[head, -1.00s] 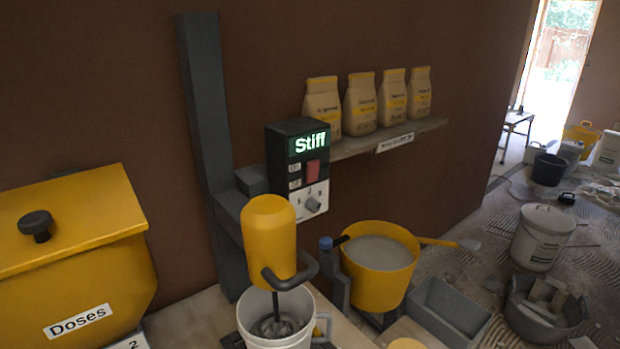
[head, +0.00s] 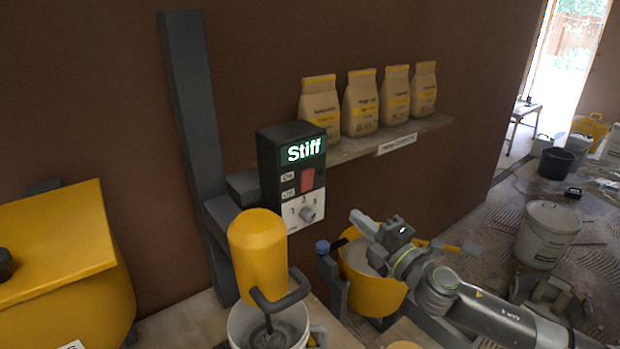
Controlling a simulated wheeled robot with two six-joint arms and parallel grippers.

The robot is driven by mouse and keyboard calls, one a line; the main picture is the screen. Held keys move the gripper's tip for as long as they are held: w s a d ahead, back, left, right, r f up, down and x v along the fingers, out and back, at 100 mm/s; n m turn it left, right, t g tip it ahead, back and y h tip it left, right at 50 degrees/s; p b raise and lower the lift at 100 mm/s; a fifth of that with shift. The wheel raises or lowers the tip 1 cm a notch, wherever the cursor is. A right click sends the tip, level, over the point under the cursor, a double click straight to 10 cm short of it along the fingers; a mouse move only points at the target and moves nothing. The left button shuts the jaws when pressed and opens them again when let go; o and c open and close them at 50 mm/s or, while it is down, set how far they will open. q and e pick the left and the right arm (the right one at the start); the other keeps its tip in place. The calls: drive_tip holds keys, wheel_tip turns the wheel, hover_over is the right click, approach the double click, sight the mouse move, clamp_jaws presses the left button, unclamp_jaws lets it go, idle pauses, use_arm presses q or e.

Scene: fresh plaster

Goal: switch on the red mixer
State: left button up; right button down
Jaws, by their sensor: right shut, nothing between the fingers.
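The mixer (head: 257,250) has a yellow body and a dark handle, and its shaft reaches down into a white bucket (head: 238,325). No red mixer body shows. My right gripper (head: 358,219) is shut and empty, right of the control box and lower than the red switch, in front of the yellow tub (head: 375,295). It touches neither box nor switch. My left gripper is not in view.
Several paper bags (head: 361,103) stand on a wall shelf (head: 350,149) behind and right of the box. A yellow lidded bin (head: 60,265) is at the left. A grey post (head: 192,140) rises behind the mixer.

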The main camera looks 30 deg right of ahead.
drive_tip(key=shift+a+r, duration=0.3)
drive_tip(key=shift+r, duration=0.1)
drive_tip(key=p, duration=0.4)
approach(309, 175)
drive_tip(key=w, duration=0.5)
drive_tip(key=shift+w+a+r, duration=0.15)
drive_tip(key=shift+w+r, duration=0.25)
drive_tip(key=shift+w+p, duration=0.3)
drive_tip(key=shift+w, duration=0.2)
